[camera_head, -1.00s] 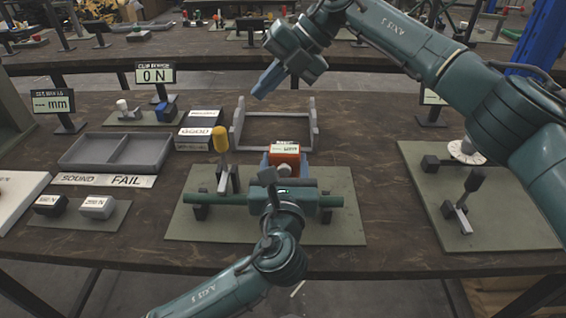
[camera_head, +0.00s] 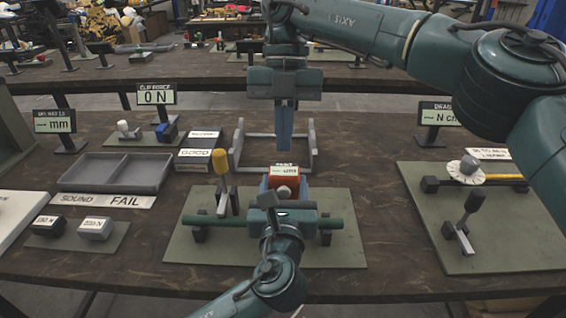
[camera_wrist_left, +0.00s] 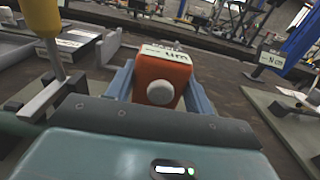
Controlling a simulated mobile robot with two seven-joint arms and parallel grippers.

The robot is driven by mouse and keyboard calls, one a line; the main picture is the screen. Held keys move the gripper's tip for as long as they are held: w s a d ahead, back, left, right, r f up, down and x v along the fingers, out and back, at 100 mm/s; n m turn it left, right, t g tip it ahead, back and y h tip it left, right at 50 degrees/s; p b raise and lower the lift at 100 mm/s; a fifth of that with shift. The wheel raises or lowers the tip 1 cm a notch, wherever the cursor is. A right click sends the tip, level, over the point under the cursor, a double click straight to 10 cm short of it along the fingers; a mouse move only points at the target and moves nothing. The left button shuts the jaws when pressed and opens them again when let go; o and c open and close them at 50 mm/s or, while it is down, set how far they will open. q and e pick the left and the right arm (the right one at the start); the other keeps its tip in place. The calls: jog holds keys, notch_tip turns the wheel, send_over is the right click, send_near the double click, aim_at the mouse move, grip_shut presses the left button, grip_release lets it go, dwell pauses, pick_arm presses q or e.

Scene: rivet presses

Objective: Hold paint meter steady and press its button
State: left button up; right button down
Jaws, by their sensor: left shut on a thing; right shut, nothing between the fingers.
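The paint meter (camera_head: 284,182) is a small orange-red block with a white label on top, above the green mat at the centre. In the left wrist view it (camera_wrist_left: 162,82) shows a round pale button (camera_wrist_left: 160,93) on the side facing the camera. My left gripper (camera_head: 284,184) is shut on the meter, with a blue finger on each side of it. My right gripper (camera_head: 285,146) points straight down above and just behind the meter, its blue fingers shut and empty. It does not appear to touch the meter, though the exact gap is hard to tell.
A green bar (camera_head: 336,223) lies on dark supports on the green mat (camera_head: 350,248), beside a yellow-handled clamp (camera_head: 220,163). A grey frame (camera_head: 237,150) stands behind the meter. A grey two-compartment tray (camera_head: 115,172) is at the left, and a second mat with a dial is at the right.

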aim_at(284, 176)
jog(key=x, duration=0.9)
jog(key=shift+s+f, duration=0.1)
jog(key=shift+f, duration=0.05)
jog(key=shift+w, duration=0.85)
pick_arm(q)
jog(key=shift+s, duration=0.1)
pick_arm(e)
jog(key=shift+w+d, duration=0.15)
jog(key=shift+w, duration=0.15)
pick_arm(q)
jog(key=shift+d, duration=0.1)
jog(key=shift+f, duration=0.1)
pick_arm(e)
jog(key=v, duration=0.7)
jog(key=shift+s, duration=0.15)
jog(key=shift+r, duration=0.55)
pick_arm(q)
jog(key=shift+a+f, duration=0.15)
jog(key=shift+a, duration=0.05)
